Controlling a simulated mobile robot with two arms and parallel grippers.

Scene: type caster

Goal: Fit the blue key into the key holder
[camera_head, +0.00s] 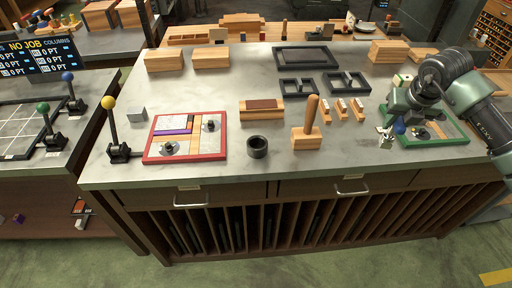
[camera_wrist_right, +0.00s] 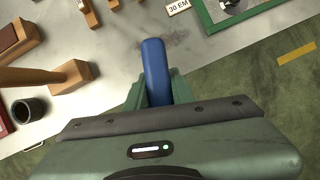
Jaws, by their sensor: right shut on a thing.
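The blue key (camera_wrist_right: 155,72) is a blue bar that stands out from between the fingers of my right gripper (camera_wrist_right: 156,92) in the right wrist view. In the head view my right gripper (camera_head: 393,128) is over the right end of the bench, beside the green frame. A bit of the blue key (camera_head: 400,128) shows there. The key's far end is hard to make out. A dark round cup (camera_head: 257,148) with an open top, possibly the key holder, stands near the bench's front edge, well left of the gripper. It also shows in the right wrist view (camera_wrist_right: 27,109). My left gripper is not in view.
The green frame (camera_head: 452,141) lies at the right end of the bench. A wooden block with an upright handle (camera_head: 306,137) stands between the cup and my right gripper. A red frame (camera_head: 184,160) lies left of the cup. Dark trays (camera_head: 303,57) lie at the back.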

